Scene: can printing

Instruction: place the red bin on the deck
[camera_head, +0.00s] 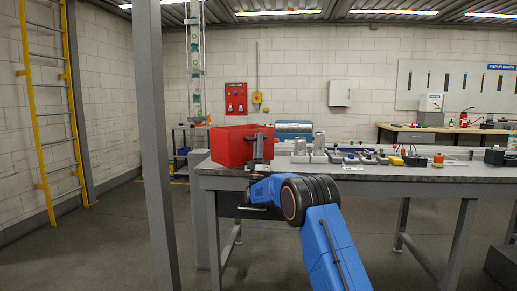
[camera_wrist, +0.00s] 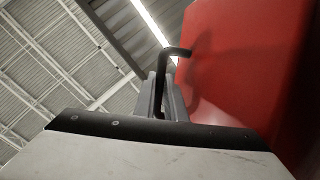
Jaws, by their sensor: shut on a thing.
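The red bin (camera_head: 232,146) is a box at the left end of the grey workbench (camera_head: 340,174) in the head view. My gripper (camera_head: 259,150) is at the bin's right side, shut on it. In the wrist view the bin's red wall (camera_wrist: 245,70) fills the right side, and my gripper (camera_wrist: 165,95) shows beside it with a dark bent bar at its tip. The bin's underside is hidden, so I cannot tell whether it rests on the bench. No surface is clearly recognisable as the deck.
Several small parts and grey holders (camera_head: 318,150) stand on the bench right of the bin. A blue cylinder (camera_head: 294,131) is behind them. A grey post (camera_head: 156,150) rises left of the bench. A yellow ladder (camera_head: 50,110) stands at the far left. Floor between post and ladder is clear.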

